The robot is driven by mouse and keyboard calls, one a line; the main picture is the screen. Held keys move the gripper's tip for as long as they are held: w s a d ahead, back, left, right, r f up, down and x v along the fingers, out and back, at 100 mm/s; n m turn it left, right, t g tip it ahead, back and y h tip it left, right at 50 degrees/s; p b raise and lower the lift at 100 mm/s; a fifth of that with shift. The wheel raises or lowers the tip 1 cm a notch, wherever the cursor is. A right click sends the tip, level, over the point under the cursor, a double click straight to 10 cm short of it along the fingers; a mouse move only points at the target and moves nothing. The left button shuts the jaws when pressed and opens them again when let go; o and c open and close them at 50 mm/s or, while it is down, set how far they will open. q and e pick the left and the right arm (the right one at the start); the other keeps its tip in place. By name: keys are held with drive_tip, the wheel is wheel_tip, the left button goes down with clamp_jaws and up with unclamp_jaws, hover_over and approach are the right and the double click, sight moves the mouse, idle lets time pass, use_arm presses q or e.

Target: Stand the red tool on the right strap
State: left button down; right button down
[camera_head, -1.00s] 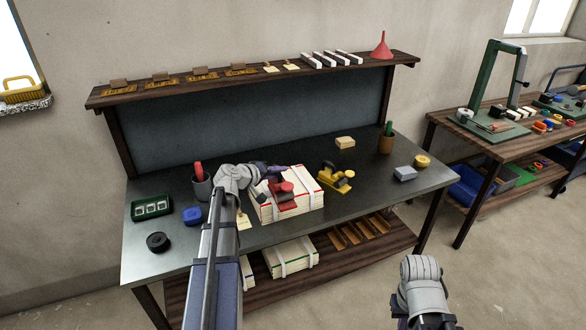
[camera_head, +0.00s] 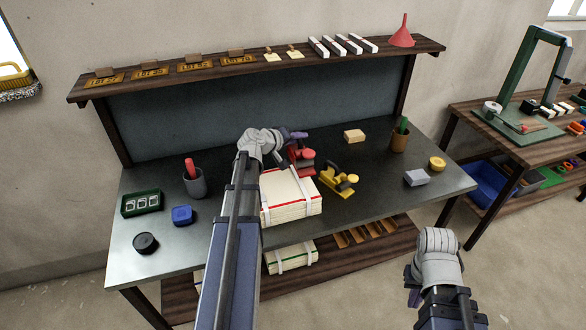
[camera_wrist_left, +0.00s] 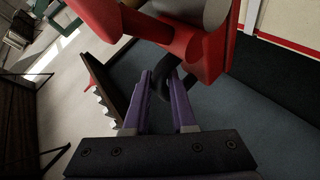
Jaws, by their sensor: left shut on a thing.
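The red tool (camera_head: 303,163) shows at the far edge of the strapped stack (camera_head: 287,208), and its dark handle is between the purple fingers of my left gripper (camera_head: 294,136). In the left wrist view the red tool (camera_wrist_left: 185,42) fills the top, and my left gripper (camera_wrist_left: 165,100) is shut on its dark curved part. The left strap (camera_head: 266,207) is partly hidden by my left arm. My right gripper (camera_head: 410,280) is low at the right, away from the table; its fingers are hardly visible.
A yellow plane (camera_head: 338,182) stands right of the stack. A grey cup (camera_head: 195,183), blue block (camera_head: 182,215), green tray (camera_head: 141,203) and black roll (camera_head: 145,243) are at the left. A wooden block (camera_head: 354,136) and grey block (camera_head: 416,178) are at the right.

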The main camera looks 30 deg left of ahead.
sight(298, 159)
use_arm(q)
drive_tip(key=shift+f+b, duration=4.25)
drive_tip(key=shift+f, duration=0.3)
drive_tip(key=shift+r, duration=0.1)
drive_tip(key=c, duration=1.2)
unclamp_jaws()
drive_tip(key=o, duration=0.5)
drive_tip(key=shift+c, duration=0.2)
